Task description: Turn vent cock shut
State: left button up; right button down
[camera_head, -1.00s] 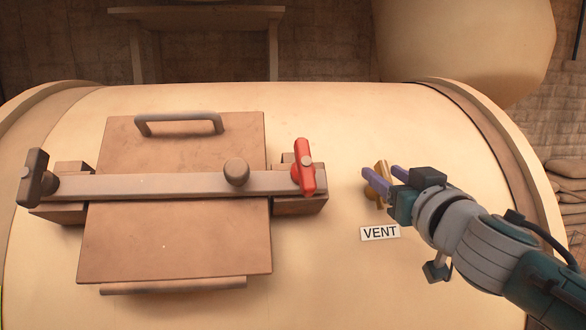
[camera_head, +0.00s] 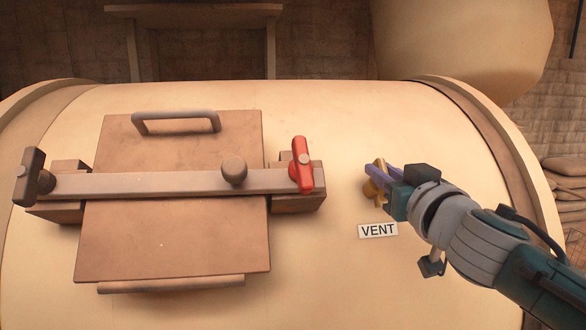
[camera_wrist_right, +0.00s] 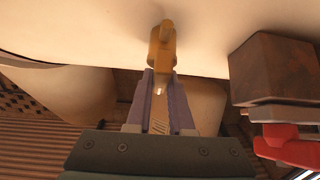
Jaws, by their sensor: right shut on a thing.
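The vent cock (camera_head: 378,184) is a small brass fitting on the curved cream tank, just above the VENT label (camera_head: 378,231). My right gripper (camera_head: 373,173) comes in from the right and is shut on the cock's brass handle. In the right wrist view, the brass handle (camera_wrist_right: 160,52) stands upright from the tank, and its lower end is between the purple fingers of the gripper (camera_wrist_right: 158,85). The fingers hide part of the cock in the head view. My left gripper is in neither view.
A brown door plate (camera_head: 175,235) with a grey clamp bar (camera_head: 130,184) lies left of the cock. A red lever (camera_head: 302,166) and brown block (camera_head: 300,202) stand at the bar's right end; the block also shows close by in the wrist view (camera_wrist_right: 265,68). Bare tank surface surrounds the cock.

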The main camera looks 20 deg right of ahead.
jog(key=shift+n, duration=0.3)
jog(key=n+y+p, duration=0.2)
jog(key=n+y, duration=0.2)
jog(key=n, duration=0.1)
jog(key=shift+r+n+y, duration=0.1)
jog(key=shift+n+y, duration=0.3)
jog(key=n+g+y, duration=0.1)
jog(key=n, duration=0.2)
jog(key=n+g+y+p, duration=0.1)
jog(key=n+y, duration=0.1)
jog(key=shift+a+n, duration=0.2)
jog(key=shift+n, duration=0.2)
jog(key=n+g+y, duration=0.1)
jog(key=n+g, duration=0.1)
jog(key=n, duration=0.1)
jog(key=n+g+y, duration=0.1)
jog(key=n, duration=0.1)
jog(key=shift+a+f+y, duration=0.1)
jog(key=shift+f+y, duration=0.15)
jog(key=shift+y, duration=0.05)
jog(key=shift+s+a+f+n+g+y, duration=0.1)
jog(key=shift+n+g+y, duration=0.05)
jog(key=shift+n+g, duration=0.7)
jog(key=shift+s+f+n+g+y, duration=0.15)
jog(key=shift+n+g, duration=0.4)
jog(key=shift+n, duration=0.6)
jog(key=c, duration=0.8)
grip_release()
jog(key=shift+w+a, duration=0.1)
